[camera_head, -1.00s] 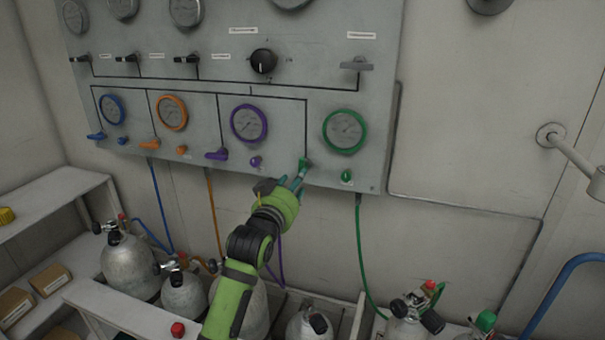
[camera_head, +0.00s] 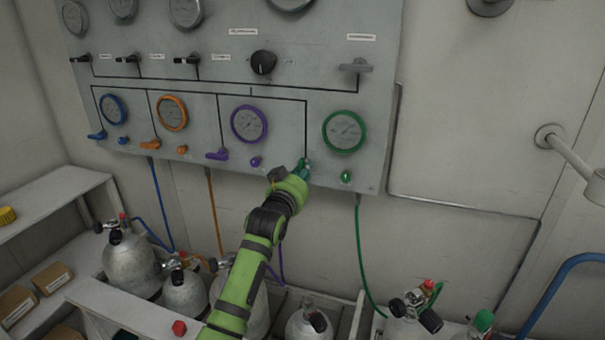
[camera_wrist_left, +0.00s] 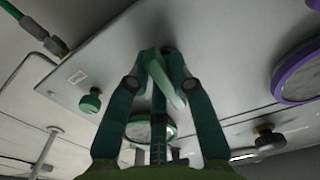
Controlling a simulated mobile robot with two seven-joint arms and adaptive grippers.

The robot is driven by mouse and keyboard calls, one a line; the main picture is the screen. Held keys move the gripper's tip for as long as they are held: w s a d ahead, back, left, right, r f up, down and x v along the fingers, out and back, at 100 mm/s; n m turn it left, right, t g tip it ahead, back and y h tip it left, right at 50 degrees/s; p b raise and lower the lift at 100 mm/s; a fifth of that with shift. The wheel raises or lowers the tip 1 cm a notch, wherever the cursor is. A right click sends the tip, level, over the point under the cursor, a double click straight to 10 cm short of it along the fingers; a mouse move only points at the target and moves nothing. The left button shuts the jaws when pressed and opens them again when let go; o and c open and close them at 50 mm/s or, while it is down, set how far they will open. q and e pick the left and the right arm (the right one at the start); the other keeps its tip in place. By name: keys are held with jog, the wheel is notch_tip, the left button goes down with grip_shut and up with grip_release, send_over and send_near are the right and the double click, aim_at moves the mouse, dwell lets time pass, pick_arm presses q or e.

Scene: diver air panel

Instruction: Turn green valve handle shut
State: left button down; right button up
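The green valve handle (camera_wrist_left: 164,78) shows in the left wrist view as a light green lever between my fingertips, slanting down to the right. In the head view only a little of it (camera_head: 307,161) shows at the panel's lower edge, left of the green-rimmed gauge (camera_head: 344,131). My left gripper (camera_head: 300,172) is up at the panel, below the handle. In the left wrist view its dark green fingers (camera_wrist_left: 163,60) close in at the tips on both sides of the lever. The wrist hides most of the handle in the head view. My right gripper is out of view.
A small green knob (camera_head: 346,176) sits right of the handle, above a green hose (camera_head: 361,250). The purple handle (camera_head: 217,155) and purple knob (camera_head: 256,162) are to the left. Gas cylinders (camera_head: 131,264) stand below the panel.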

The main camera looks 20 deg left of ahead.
pick_arm(q)
jog(key=shift+m, duration=0.4)
jog(key=m+p, duration=0.1)
jog(key=m, duration=0.1)
jog(key=shift+a+m+p, duration=0.15)
jog(key=shift+m+p, duration=0.15)
jog(key=m+p, duration=0.1)
jog(key=m, duration=0.3)
jog(key=shift+a+m+p, duration=0.15)
jog(key=shift+m+p, duration=0.15)
jog(key=shift+p, duration=0.05)
jog(key=m+p, duration=0.1)
jog(key=m, duration=0.3)
jog(key=shift+a+r, duration=0.1)
jog(key=shift+a+r+m+p, duration=0.15)
jog(key=shift+m+p, duration=0.75)
jog(key=shift+m, duration=1.6)
jog(key=c, duration=1.1)
grip_release()
jog(key=shift+c, duration=0.2)
